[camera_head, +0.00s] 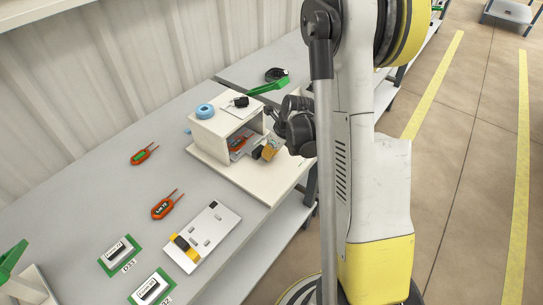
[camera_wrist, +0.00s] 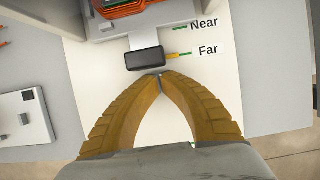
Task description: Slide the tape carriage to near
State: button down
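The carriage's black handle block (camera_wrist: 145,59) sits at the front end of a pale strip (camera_wrist: 144,42) coming out of the white box. A yellow-and-green pointer (camera_wrist: 179,55) at its side is level with the "Far" label (camera_wrist: 208,50). The "Near" label (camera_wrist: 204,25) is closer to the box. My gripper (camera_wrist: 160,75) has its two tan fingers bowed with their tips together, just outside the handle. I cannot tell whether they touch it. In the head view, my gripper (camera_head: 271,149) is beside the handle (camera_head: 257,153), in front of the box's opening.
Red-orange testers (camera_head: 167,205), a white panel (camera_head: 203,237) and green-edged cards (camera_head: 121,256) lie on the grey bench.

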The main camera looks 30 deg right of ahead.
aim_at(260, 147)
jog(key=w, duration=0.1)
jog(key=w+a, duration=0.1)
jog(key=w, duration=0.2)
jog(key=shift+w+a, duration=0.2)
jog(key=shift+a, duration=0.15)
jog(key=shift+s+d, duration=0.1)
